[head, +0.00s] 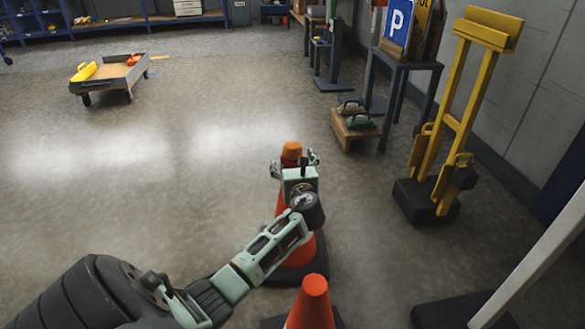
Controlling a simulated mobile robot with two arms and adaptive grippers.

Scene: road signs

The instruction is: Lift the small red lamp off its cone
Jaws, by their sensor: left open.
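The small lamp (291,151) shows as an orange dome just beyond my left gripper, above an orange cone (304,252) on a dark base. The gripper hides the lamp's lower part and the cone's top. My left gripper (292,166) is open, with one finger to each side of the lamp. I cannot tell whether the fingers touch it. My right gripper is not in view.
A second orange cone (312,303) stands close in front. A yellow stand (452,120) on a black base is at the right. A low cart (108,75) is far left. A table (400,66) holds a blue P sign (397,22).

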